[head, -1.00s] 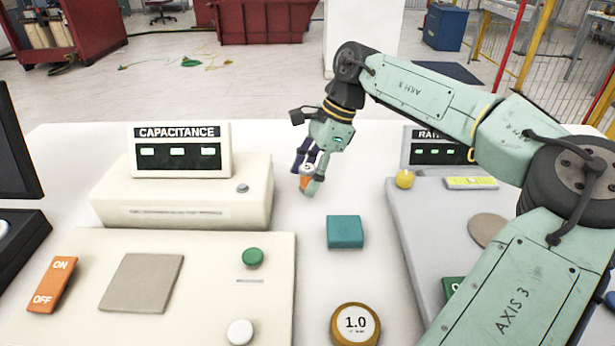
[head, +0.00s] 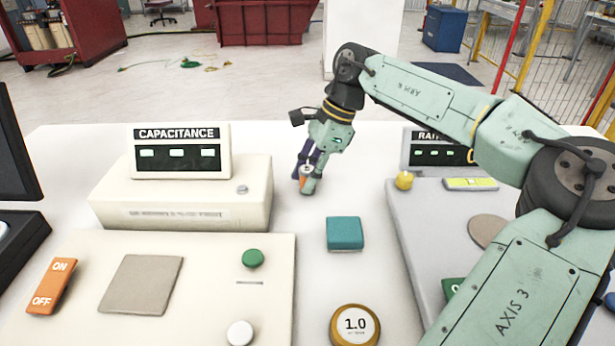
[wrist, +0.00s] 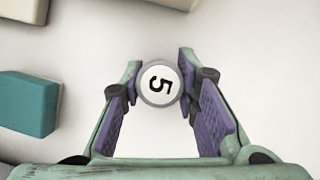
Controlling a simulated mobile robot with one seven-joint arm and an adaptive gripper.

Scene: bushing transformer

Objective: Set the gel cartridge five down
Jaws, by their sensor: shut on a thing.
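The gel cartridge five (wrist: 160,83) shows in the wrist view as a round white cap marked 5 with a grey rim, between my gripper's purple finger pads. In the head view the cartridge (head: 304,180) is a small orange and white piece, partly hidden by the fingers. My gripper (head: 306,183) is shut on it, low over the white table between the capacitance unit and the ratio unit. In the wrist view my gripper (wrist: 160,85) has its fingertips on both sides of the cap. I cannot tell whether the cartridge's base touches the table.
A teal block (head: 345,233) lies on the white table (head: 318,285) in front of my gripper. The capacitance unit (head: 190,195) stands at left and the ratio unit (head: 425,215) at right. A round 1.0 piece (head: 355,324) is at the front. Table around the cartridge is clear.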

